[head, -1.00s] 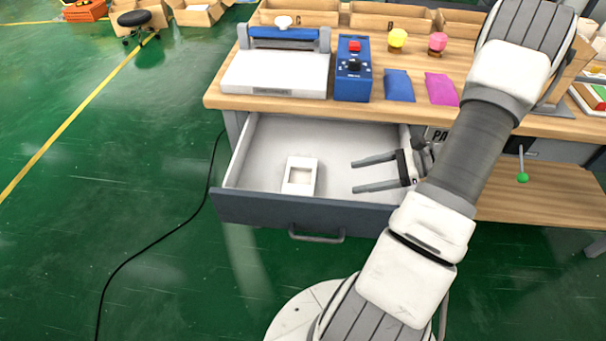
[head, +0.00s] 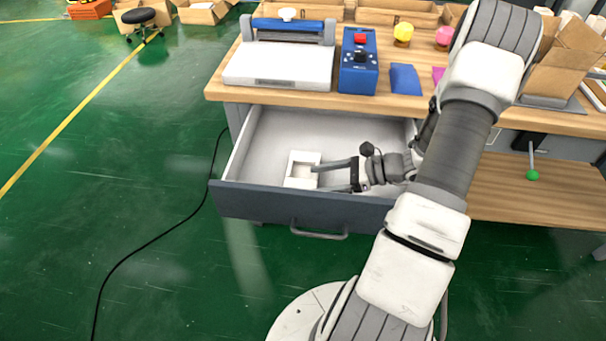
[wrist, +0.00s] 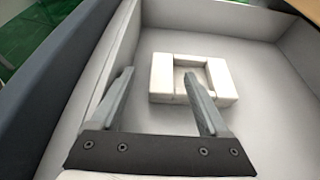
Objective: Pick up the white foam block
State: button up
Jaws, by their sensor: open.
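The white foam block (head: 302,168) lies on the floor of the open drawer, left of my gripper. It has a square recess in its top. In the wrist view the foam block (wrist: 163,76) lies beyond the fingertips, with its recess showing. My gripper (head: 318,178) is open and reaches into the drawer from the right, fingers pointing left at the block. In the wrist view my gripper (wrist: 158,72) has its two fingers apart, with the right fingertip overlapping the block in the picture. I cannot tell whether it touches the block.
The drawer (head: 300,203) has raised walls around the block and fingers. Above it, the wooden worktop (head: 215,90) holds a white and blue press (head: 280,65) and a blue control box (head: 358,72). The drawer floor behind the block is clear.

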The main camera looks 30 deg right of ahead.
aim_at(300, 183)
jog(key=b+x, duration=0.1)
jog(key=x, duration=0.4)
jog(key=shift+w+d+f+b, duration=0.1)
jog(key=shift+d+f+b, duration=0.1)
jog(key=shift+f+b, duration=0.15)
jog(key=shift+r, duration=0.1)
grip_shut()
